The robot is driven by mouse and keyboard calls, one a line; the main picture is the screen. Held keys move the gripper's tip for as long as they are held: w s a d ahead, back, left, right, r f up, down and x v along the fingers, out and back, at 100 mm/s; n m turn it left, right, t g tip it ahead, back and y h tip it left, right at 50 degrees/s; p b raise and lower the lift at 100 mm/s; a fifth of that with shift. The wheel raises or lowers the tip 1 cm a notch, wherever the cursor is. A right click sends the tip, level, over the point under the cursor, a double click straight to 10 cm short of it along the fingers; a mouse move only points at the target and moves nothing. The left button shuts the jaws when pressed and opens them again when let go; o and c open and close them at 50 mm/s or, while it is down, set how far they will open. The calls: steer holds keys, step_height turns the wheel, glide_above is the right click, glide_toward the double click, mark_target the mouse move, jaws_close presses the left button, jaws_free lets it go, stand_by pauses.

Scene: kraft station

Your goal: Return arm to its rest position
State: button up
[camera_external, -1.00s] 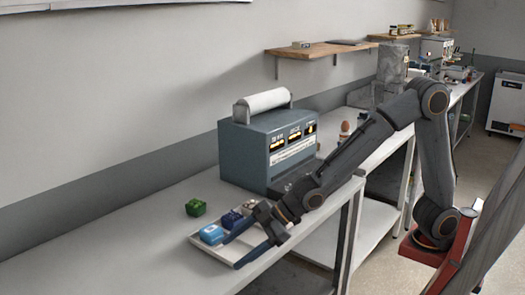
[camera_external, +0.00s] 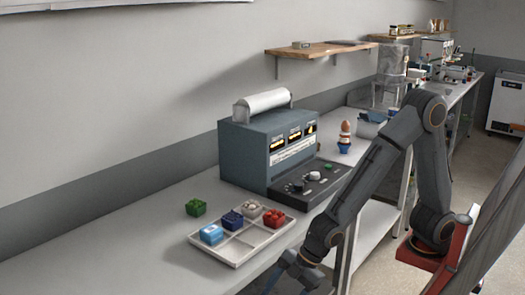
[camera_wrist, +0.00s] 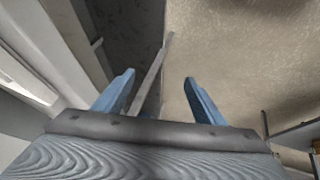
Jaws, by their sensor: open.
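My gripper (camera_external: 290,282) is low at the bottom of the external view, in front of the table's front edge and to the right of the tray. In the wrist view its two blue fingers (camera_wrist: 160,100) are spread apart with nothing between them. The arm bends down from a high elbow. The white compartment tray (camera_external: 262,238) lies on the table, apart from the gripper.
An egg-shaped item in a cup (camera_external: 345,137) stands farther back. Floor shows below the gripper in the wrist view.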

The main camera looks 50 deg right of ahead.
steer(key=w+d+f+m+g+h+b, duration=0.3)
steer(key=d+f+m+b, duration=0.2)
steer(key=d+f+b, duration=1.1)
steer(key=s+d+m+h, duration=0.15)
steer(key=d+m, duration=0.45)
steer(key=d, duration=1)
steer(key=d+r+m+t+p, duration=0.15)
steer(key=d+r+p, duration=0.45)
steer(key=r+p, duration=0.75)
steer(key=d+r+m+h+p, duration=0.1)
steer(key=d+r+m+p, duration=0.35)
steer(key=r+p, duration=0.9)
steer(key=d+r+m+t+p, duration=0.1)
steer(key=d+r+p, duration=0.85)
steer(key=p, duration=0.65)
steer(key=a+f+b, duration=0.1)
steer(key=b, duration=0.1)
steer(key=f+g+b, duration=0.1)
steer(key=f+b, duration=0.1)
steer(key=shift+s+a, duration=0.2)
steer(key=shift+a, duration=0.2)
